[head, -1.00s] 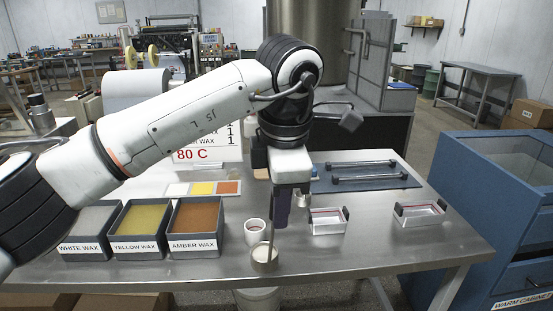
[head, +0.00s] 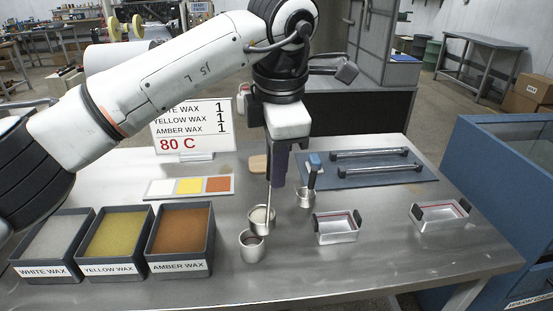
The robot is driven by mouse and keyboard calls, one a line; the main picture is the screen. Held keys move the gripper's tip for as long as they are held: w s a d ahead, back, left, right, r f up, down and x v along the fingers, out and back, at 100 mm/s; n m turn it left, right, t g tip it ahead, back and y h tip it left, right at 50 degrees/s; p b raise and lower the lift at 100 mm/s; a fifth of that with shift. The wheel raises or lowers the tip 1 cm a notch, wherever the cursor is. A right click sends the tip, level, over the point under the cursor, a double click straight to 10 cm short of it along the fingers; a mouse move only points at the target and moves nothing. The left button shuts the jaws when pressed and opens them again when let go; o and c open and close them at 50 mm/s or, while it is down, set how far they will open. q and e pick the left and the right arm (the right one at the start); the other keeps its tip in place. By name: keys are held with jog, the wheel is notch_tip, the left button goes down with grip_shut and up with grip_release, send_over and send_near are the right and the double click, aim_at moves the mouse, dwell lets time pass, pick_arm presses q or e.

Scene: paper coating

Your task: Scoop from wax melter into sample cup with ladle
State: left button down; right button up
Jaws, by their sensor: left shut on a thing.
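My left gripper (head: 279,172) points down over the middle of the table, shut on the upright ladle handle. The ladle (head: 268,190) has a thin rod and a small metal bowl with a pale surface inside. Its bowl appears just behind the sample cup (head: 251,248), overlapping its rim in the picture; I cannot tell whether they touch. The cup's contents are unclear. The wax melter at left has three dark bins: white wax (head: 52,241), yellow wax (head: 116,236) and amber wax (head: 181,231). My right gripper is out of view.
A sign (head: 193,125) lists white, yellow and amber wax, each 1, and 80 C. A metal pot (head: 305,199) with a blue-handled tool stands right of the ladle. Two metal trays (head: 337,228) (head: 440,213) and a blue board (head: 400,176) lie further right. A colour card (head: 189,195) lies behind the bins.

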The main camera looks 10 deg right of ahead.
pick_arm(q)
jog(key=shift+s+a+r+h, duration=0.1)
jog(key=shift+s+a+h, duration=0.2)
jog(key=shift+s+a, duration=0.3)
jog(key=shift+s+a+t+h, duration=0.2)
jog(key=shift+a+h, duration=0.2)
jog(key=shift+a, duration=0.25)
jog(key=shift+s+a+t+h, duration=0.1)
jog(key=shift+a+t+h, duration=0.1)
jog(key=shift+a+h, duration=0.3)
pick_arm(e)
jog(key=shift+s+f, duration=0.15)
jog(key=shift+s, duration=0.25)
pick_arm(q)
jog(key=shift+w+a, duration=0.1)
jog(key=b, duration=0.1)
jog(key=a+b, duration=0.1)
jog(key=shift+s+a+r+n+h+b, duration=0.1)
jog(key=shift+s+n+h+b, duration=0.2)
jog(key=shift+h+b, duration=0.1)
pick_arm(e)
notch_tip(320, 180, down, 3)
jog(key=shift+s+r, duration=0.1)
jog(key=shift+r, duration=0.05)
